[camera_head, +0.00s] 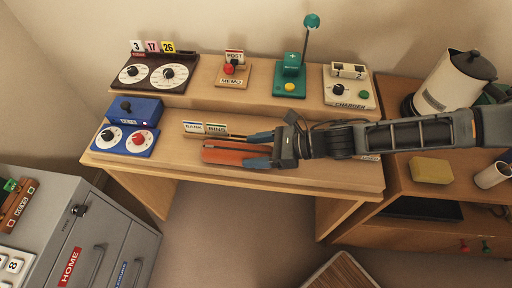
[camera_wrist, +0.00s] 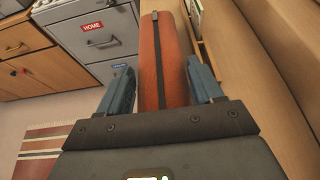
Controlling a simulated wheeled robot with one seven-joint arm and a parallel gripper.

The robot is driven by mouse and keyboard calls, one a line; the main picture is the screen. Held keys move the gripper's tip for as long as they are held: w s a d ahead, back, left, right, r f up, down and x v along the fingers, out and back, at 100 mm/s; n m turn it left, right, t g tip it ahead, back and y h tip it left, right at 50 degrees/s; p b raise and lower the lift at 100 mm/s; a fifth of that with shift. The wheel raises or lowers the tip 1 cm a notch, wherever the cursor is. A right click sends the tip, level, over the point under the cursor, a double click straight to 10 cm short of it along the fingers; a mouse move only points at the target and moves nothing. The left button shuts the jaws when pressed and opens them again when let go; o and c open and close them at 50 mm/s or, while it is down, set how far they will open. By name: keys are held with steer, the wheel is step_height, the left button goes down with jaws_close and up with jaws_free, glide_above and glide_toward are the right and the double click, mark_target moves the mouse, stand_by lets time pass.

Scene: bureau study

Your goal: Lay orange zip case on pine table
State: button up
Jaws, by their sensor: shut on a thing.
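The orange zip case (camera_head: 225,152) is long and slim with a dark zip along it. My gripper (camera_head: 248,150) is shut on one end of it, over the front part of the light wooden table (camera_head: 320,180), which looks like the pine table. In the wrist view the case (camera_wrist: 152,60) runs away from me between the two blue fingers of my gripper (camera_wrist: 160,72). The head view does not show whether the case touches the tabletop or hangs just above it.
A card holder (camera_head: 205,129) stands just behind the case. A blue dial box (camera_head: 127,138) is at the table's left. Several gadgets, including a charger (camera_head: 348,88), line the raised back shelf. A grey cabinet (camera_head: 90,235) stands front left. The tabletop's front right is clear.

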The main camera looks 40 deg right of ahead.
steer(key=o, duration=1.1)
steer(key=b+v, duration=0.1)
steer(key=v, duration=1)
steer(key=shift+d+b, duration=0.1)
steer(key=shift+b, duration=0.2)
steer(key=shift+s+d+r, duration=0.2)
steer(key=shift+s+r, duration=0.05)
steer(key=shift+s, duration=0.05)
steer(key=shift+c, duration=1.1)
steer(key=shift+d+f, duration=0.1)
steer(key=shift+c, duration=0.4)
